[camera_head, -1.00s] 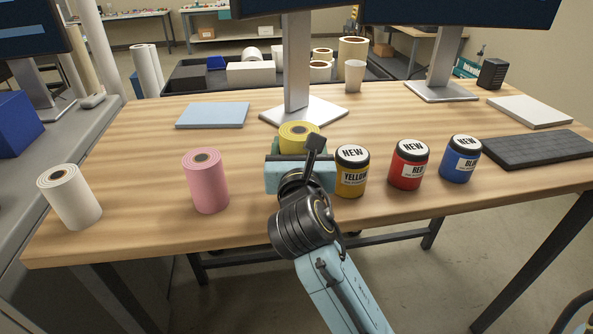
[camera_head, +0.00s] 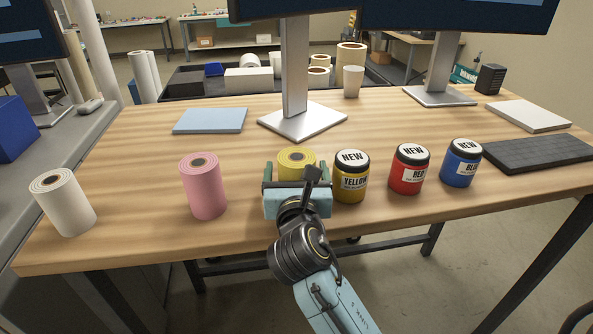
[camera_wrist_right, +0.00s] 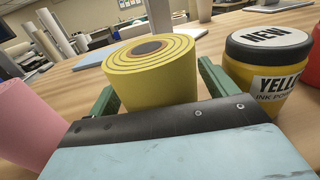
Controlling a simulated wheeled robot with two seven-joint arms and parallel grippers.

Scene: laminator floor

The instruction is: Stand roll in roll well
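A yellow roll (camera_head: 297,157) is upright between the fingers of my right gripper (camera_head: 296,172), left of the yellow jar. A pink roll (camera_head: 203,188) and a white roll (camera_head: 63,205) stand to the left. I cannot make out a roll well. My left gripper is out of view.
Yellow (camera_head: 350,180), red (camera_head: 408,172) and blue (camera_head: 461,165) jars stand close on the right. A monitor stand (camera_head: 303,120) is behind the yellow roll. A blue pad (camera_head: 210,121), a cup (camera_head: 352,82) and a keyboard (camera_head: 540,152) lie farther out. Bare wood (camera_head: 130,165) shows between the rolls.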

